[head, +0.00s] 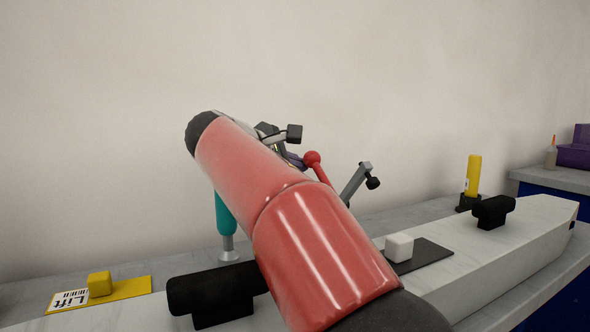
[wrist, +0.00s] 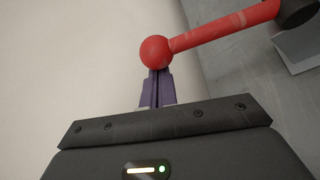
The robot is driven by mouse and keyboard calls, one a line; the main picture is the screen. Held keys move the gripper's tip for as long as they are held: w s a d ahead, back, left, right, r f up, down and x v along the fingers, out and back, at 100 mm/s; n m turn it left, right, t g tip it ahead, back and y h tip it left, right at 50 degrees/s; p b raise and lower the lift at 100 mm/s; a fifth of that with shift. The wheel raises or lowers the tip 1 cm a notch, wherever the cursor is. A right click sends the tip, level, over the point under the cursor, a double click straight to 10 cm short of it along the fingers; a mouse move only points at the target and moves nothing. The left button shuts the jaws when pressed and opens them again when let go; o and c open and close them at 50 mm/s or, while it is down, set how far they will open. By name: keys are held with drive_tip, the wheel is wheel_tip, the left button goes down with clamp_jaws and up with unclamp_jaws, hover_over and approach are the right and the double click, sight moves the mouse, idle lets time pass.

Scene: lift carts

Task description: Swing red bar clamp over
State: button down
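The red bar clamp (head: 321,173) shows as a red bar with a round red ball end, just right of my arm in the head view. In the wrist view the red bar (wrist: 222,27) runs from the ball to a dark pivot at the upper right. My gripper (wrist: 157,74) has purple fingers close together with no wide gap, their tips right at the ball. The ball hides the tips, and I see no finger around it; contact is unclear. In the head view my gripper (head: 296,160) is mostly hidden behind my red arm.
A grey clamp arm (head: 354,183) with a black tip stands right of the red bar. On the bench are a teal post (head: 226,215), black blocks (head: 493,211), a white cube (head: 399,247), a yellow cube (head: 99,284) and a yellow cylinder (head: 473,175). A wall stands behind.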

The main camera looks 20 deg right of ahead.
drive_tip(key=s+r+m+t+h+b, duration=0.3)
drive_tip(key=s+r+m+b, duration=0.3)
drive_tip(key=s+b, duration=0.3)
drive_tip(key=shift+d+m+t, duration=0.2)
drive_tip(key=shift+m+t, duration=0.1)
drive_tip(key=shift+m, duration=0.2)
drive_tip(key=shift+s+r+b, duration=0.15)
drive_tip(key=shift+s+b, duration=0.05)
drive_tip(key=shift+b, duration=0.1)
idle(0.3)
